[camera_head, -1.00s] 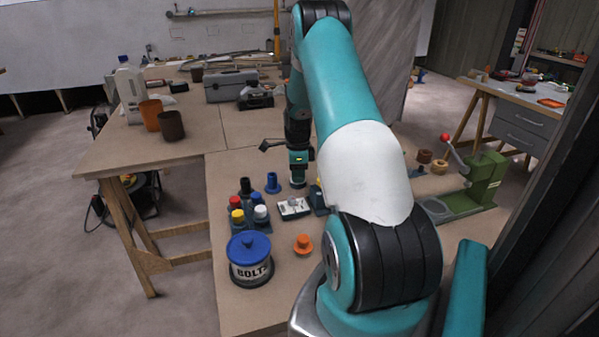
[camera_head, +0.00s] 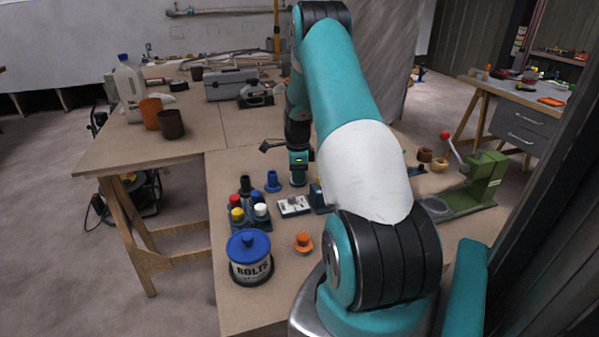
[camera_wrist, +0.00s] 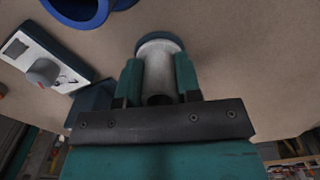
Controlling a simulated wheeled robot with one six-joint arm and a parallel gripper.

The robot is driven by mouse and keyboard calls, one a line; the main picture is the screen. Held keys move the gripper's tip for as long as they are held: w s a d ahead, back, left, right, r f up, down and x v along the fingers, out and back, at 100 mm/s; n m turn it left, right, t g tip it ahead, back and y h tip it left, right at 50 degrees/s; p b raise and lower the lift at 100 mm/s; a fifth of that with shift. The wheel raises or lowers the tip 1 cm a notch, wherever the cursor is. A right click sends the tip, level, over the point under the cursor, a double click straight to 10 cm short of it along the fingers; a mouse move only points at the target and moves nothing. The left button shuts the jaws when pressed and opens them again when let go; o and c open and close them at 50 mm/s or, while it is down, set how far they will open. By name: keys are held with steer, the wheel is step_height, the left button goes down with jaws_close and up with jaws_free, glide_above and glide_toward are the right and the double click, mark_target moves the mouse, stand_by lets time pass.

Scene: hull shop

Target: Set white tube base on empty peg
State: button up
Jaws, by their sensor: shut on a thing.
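A pale grey-white tube (camera_wrist: 160,72) with a darker flange at its far end is between my gripper's fingers (camera_wrist: 159,85) in the wrist view. My gripper is shut on it. In the head view my gripper (camera_head: 298,180) points down over the table, behind the white box; the tube is hard to make out there. A dark rack (camera_head: 262,226) with red, yellow, white, black and blue pieces stands left of and nearer than the gripper. I cannot tell which peg is empty.
A blue flanged tube (camera_head: 272,181) stands just left of my gripper. A white box with a knob (camera_head: 293,206), an orange flanged piece (camera_head: 303,243) and a blue-lidded bolts tin (camera_head: 249,260) lie nearer. A green press (camera_head: 478,185) stands right.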

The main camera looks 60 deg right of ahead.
steer(key=shift+f, duration=0.2)
steer(key=o, duration=0.6)
steer(key=shift+o, duration=0.2)
steer(key=shift+r, duration=0.15)
step_height(320, 180, up, 11)
steer(key=p, duration=0.8)
